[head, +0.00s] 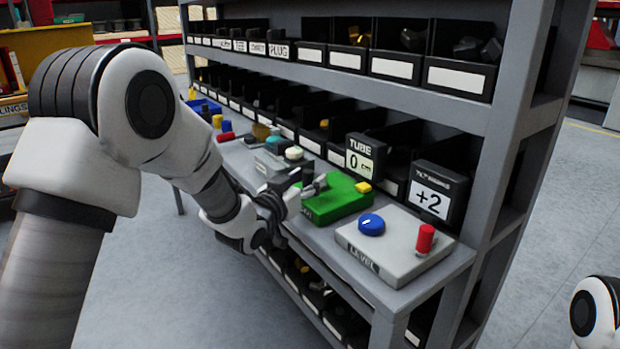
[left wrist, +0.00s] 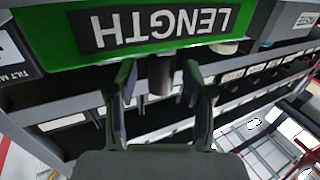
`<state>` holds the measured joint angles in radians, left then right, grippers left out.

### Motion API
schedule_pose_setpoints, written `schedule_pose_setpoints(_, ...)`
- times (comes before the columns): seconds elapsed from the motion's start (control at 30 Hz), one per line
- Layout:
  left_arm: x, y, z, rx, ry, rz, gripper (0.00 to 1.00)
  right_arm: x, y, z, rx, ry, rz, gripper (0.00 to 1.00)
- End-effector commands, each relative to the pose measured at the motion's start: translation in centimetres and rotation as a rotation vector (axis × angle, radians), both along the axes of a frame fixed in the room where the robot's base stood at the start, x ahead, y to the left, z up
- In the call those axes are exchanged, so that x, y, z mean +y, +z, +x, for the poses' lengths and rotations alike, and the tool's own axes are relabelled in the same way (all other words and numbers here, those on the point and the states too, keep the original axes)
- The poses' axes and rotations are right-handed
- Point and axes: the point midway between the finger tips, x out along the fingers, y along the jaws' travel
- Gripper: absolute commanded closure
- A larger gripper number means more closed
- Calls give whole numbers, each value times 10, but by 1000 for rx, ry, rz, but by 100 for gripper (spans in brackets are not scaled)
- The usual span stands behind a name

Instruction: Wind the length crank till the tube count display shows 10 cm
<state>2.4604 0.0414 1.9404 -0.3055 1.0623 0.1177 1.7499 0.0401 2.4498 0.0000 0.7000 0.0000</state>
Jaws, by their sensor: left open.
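The green LENGTH box (head: 340,198) stands on the shelf's bench top, and its label shows upside down in the left wrist view (left wrist: 60,48). The TUBE display (head: 360,163) behind it reads 0 cm. My left gripper (head: 302,193) is at the left end of the green box. In the left wrist view its two fingers (left wrist: 162,98) are spread. A short grey cylinder (left wrist: 161,74), which looks like part of the crank, shows between the fingertips with gaps on both sides. The rest of the crank is hard to make out. My right gripper is not in view.
To the right is the grey LEVEL box (head: 395,245) with a blue knob (head: 371,224) and a red handle (head: 425,238). A second display (head: 431,198) reads +2. A yellow button (head: 363,187) sits on the green box. Other coloured controls stand left of my gripper.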

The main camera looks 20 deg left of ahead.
Motion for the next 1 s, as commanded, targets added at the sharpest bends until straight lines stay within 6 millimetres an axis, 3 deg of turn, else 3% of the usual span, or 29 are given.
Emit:
schedule_pose_setpoints(0.3,-2,0,10,0,1,-2,49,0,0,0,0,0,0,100)
schedule_pose_setpoints(0.33,-2,0,10,0,1,-2,52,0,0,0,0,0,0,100)
schedule_pose_setpoints(0.47,-2,0,10,0,1,-2,98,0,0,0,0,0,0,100)
schedule_pose_setpoints(1.0,2,3,12,-1,-74,-3,100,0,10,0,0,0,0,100)
